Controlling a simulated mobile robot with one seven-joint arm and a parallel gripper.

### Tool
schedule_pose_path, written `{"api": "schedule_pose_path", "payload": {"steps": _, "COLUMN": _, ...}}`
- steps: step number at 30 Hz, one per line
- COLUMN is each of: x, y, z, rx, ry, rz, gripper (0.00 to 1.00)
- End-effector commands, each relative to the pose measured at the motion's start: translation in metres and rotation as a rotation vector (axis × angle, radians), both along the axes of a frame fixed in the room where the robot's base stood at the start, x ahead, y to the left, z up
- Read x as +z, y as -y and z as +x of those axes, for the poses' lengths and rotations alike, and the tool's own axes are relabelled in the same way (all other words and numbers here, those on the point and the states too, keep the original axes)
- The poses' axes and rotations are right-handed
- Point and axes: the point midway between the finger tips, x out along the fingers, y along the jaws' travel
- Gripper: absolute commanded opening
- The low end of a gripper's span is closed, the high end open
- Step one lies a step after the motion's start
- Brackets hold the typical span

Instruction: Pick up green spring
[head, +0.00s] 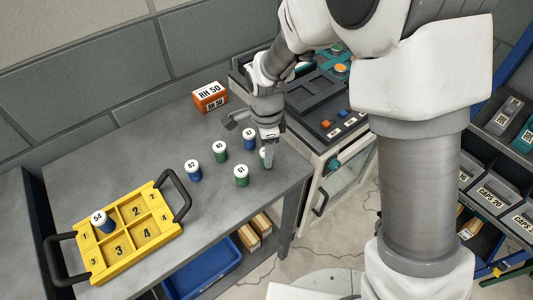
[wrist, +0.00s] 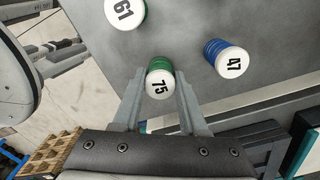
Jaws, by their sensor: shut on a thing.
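A green spring (wrist: 158,72) with a white cap marked 75 stands between the two fingers of my gripper (wrist: 158,88) in the wrist view. The fingers are shut on it.
Blue springs 82 (head: 193,172) and 47 (head: 249,141) stand on the bench (head: 135,145). A yellow tray (head: 157,236) with numbered compartments holds blue spring 54 (head: 103,222) in its back left one. An orange box (head: 210,97) stands by the wall. A machine (head: 320,100) adjoins the bench at right.

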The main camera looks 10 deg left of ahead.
Motion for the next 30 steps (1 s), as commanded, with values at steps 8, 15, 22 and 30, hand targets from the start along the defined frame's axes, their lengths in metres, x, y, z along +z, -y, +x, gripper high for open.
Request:
{"api": "schedule_pose_path", "payload": {"steps": 8, "x": 0.043, "y": 0.009, "z": -0.001, "rx": -0.004, "ry": 0.003, "rz": 0.003, "gripper": 0.00}}
{"api": "schedule_pose_path", "payload": {"steps": 15, "x": 0.075, "y": 0.063, "z": -0.012, "rx": -0.006, "ry": 0.004, "rz": 0.003, "gripper": 0.00}}
{"api": "schedule_pose_path", "payload": {"steps": 22, "x": 0.097, "y": 0.100, "z": -0.020, "rx": -0.003, "ry": 0.002, "rz": 0.002, "gripper": 0.00}}
{"api": "schedule_pose_path", "payload": {"steps": 30, "x": 0.105, "y": 0.115, "z": -0.023, "rx": -0.001, "ry": 0.001, "rz": 0.000, "gripper": 0.00}}
